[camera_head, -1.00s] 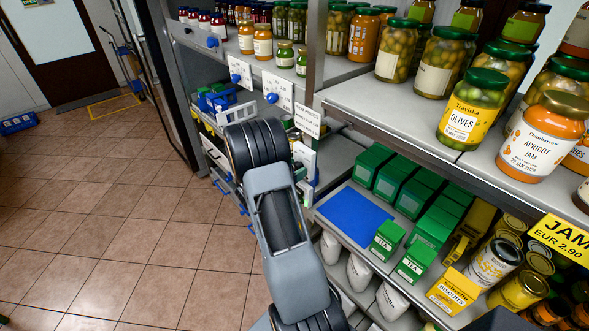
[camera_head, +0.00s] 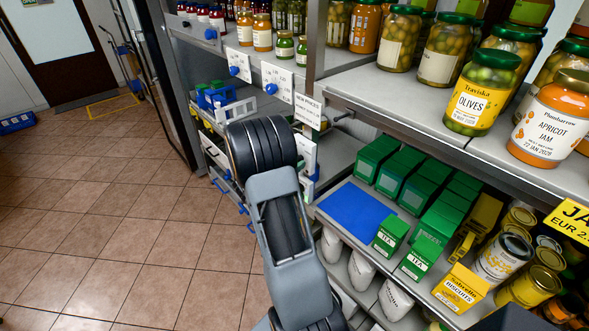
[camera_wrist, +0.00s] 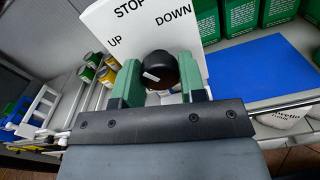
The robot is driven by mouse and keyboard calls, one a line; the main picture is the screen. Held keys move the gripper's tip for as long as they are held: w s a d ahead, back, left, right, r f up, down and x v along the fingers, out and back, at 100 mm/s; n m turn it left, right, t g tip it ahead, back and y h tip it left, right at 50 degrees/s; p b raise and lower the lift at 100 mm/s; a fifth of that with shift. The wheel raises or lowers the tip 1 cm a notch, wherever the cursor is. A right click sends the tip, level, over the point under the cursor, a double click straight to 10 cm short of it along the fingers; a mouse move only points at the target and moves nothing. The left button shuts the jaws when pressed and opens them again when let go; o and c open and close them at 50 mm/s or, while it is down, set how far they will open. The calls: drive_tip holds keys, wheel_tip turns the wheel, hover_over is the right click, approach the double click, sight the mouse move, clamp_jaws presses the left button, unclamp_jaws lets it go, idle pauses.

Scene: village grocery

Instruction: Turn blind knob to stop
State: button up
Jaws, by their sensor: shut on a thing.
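In the wrist view a white panel (camera_wrist: 105,20) carries the words STOP at the top, UP at left and DOWN at right. A dark round knob (camera_wrist: 163,67) stands out in front of it. A small white mark shows on the left part of the knob's face, away from the word STOP. My gripper (camera_wrist: 160,82) has one green finger on each side of the knob and is shut on it. The panel's lower part is hidden behind the gripper. In the head view my arm hides the fingers and knob, with part of the white panel (camera_head: 308,150) showing beside it.
A shelf with green tea boxes (camera_head: 376,157) and a blue mat (camera_head: 357,212) lies right of my arm. Jars such as the olives (camera_head: 481,93) stand above. Two white panels with blue knobs (camera_head: 271,88) are behind. Tiled floor (camera_head: 150,220) is open at left.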

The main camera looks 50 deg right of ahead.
drive_tip(key=m+b, duration=0.6)
drive_tip(key=b, duration=0.3)
idle(0.4)
drive_tip(key=o, duration=0.9)
drive_tip(key=a, duration=0.4)
drive_tip(key=w+a+b, duration=0.1)
drive_tip(key=a, duration=0.8)
drive_tip(key=shift+w+a, duration=0.25)
drive_tip(key=shift+a, duration=0.15)
